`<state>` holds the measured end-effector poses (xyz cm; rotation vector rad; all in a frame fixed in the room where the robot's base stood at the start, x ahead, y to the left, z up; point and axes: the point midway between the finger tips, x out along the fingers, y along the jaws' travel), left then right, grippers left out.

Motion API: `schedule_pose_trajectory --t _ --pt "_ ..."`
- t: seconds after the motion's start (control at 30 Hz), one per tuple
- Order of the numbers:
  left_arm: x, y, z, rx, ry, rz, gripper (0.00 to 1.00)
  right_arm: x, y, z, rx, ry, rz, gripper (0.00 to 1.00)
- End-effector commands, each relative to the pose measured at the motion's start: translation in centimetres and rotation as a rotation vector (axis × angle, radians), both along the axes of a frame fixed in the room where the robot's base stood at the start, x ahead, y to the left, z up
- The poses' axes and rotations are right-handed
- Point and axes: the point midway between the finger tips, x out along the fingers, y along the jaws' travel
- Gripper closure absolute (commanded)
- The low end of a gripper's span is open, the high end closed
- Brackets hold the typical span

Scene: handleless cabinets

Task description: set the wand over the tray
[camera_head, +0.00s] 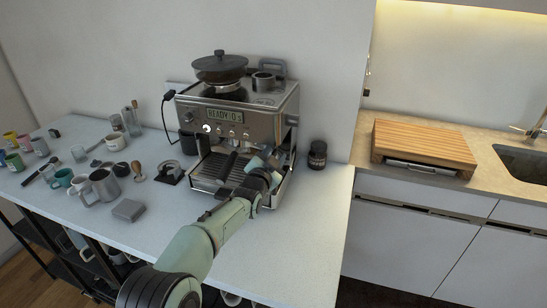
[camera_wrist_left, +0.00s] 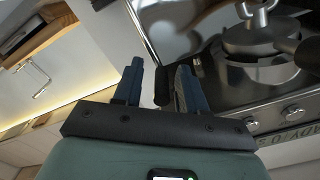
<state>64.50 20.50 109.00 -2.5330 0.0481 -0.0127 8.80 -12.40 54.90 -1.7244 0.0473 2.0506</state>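The espresso machine (camera_head: 232,120) stands on the white counter, with its drip tray (camera_head: 218,170) at the lower front. My left gripper (camera_head: 264,162) reaches in at the right front of the machine, above the right part of the tray. In the left wrist view, the wand's black grip (camera_wrist_left: 161,86) lies in the space between the two fingers of my left gripper (camera_wrist_left: 158,87). The fingers are apart, with a gap beside the grip. The wand is hard to make out in the head view, where my gripper covers that area. My right gripper is not in view.
A portafilter in the group head (camera_wrist_left: 255,60) shows beside my fingers. A dark jar (camera_head: 317,155) stands right of the machine. Mugs and a steel pitcher (camera_head: 101,187) crowd the left counter. A wooden board (camera_head: 423,145) lies right.

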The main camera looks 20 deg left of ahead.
Motion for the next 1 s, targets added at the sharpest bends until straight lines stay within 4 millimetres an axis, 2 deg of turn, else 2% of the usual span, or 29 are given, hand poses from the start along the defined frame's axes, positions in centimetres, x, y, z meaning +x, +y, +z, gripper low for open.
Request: schedule_pose_trajectory --t 0.17,0.27,0.7,0.83,1.0 --pt "-0.9 0.1 0.1 -0.003 -0.001 0.0 0.59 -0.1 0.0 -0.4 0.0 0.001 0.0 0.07" --pt "-2.3 0.1 0.0 -0.004 -0.001 0.0 0.59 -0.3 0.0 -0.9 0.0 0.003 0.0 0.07" --pt "-11.0 0.3 0.0 -0.003 0.0 -0.001 0.59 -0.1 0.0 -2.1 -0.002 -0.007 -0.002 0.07" --pt "-12.5 0.4 0.1 -0.002 0.0 -0.001 0.59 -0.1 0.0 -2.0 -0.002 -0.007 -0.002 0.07" --pt "-13.3 0.3 0.0 0.001 0.001 -0.003 0.59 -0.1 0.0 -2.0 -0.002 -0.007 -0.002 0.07"
